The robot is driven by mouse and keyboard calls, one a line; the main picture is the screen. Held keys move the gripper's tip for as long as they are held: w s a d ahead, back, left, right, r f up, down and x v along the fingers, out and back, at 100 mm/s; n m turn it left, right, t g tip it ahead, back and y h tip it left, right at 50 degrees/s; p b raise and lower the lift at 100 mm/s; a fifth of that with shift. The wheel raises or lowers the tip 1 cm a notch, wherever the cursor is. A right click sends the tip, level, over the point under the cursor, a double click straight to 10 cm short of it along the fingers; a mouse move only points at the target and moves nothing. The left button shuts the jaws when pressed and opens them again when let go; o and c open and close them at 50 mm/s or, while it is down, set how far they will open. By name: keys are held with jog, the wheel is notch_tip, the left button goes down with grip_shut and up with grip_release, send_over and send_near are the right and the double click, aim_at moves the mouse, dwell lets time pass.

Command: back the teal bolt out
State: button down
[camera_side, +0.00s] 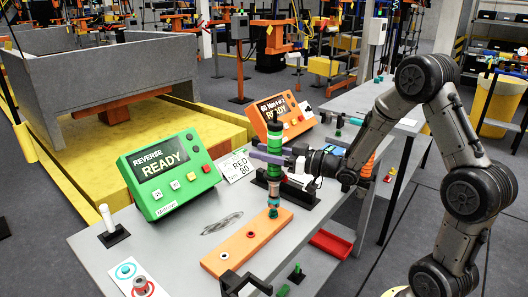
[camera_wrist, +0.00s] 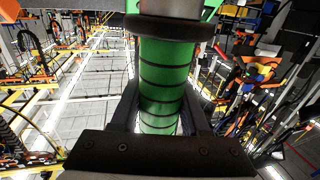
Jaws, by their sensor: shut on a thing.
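My gripper (camera_side: 266,152) is shut on an upright green cylindrical tool (camera_side: 275,136). In the wrist view, its fingers (camera_wrist: 162,115) stand on both sides of the green, black-banded body (camera_wrist: 163,75). The tool's lower end points down at the far right end of an orange plate (camera_side: 238,246) on the bench. A small teal piece (camera_side: 273,202), apparently the teal bolt, shows beneath the tool at that end. I cannot tell how deep it sits or whether the tool is engaged on it. Two other round fittings show along the plate.
A green panel (camera_side: 168,175) reads REVERSE READY; an orange panel (camera_side: 282,120) stands behind. A card (camera_side: 238,165) reads RED 80. A white post (camera_side: 107,218) stands at left, a red tray (camera_side: 331,243) at right. A black bracket (camera_side: 246,283) and small green pieces (camera_side: 297,273) lie in front.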

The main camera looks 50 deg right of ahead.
jog(key=shift+f, duration=1.35)
dwell(1.6)
jog(key=shift+r, duration=1.25)
dwell(3.3)
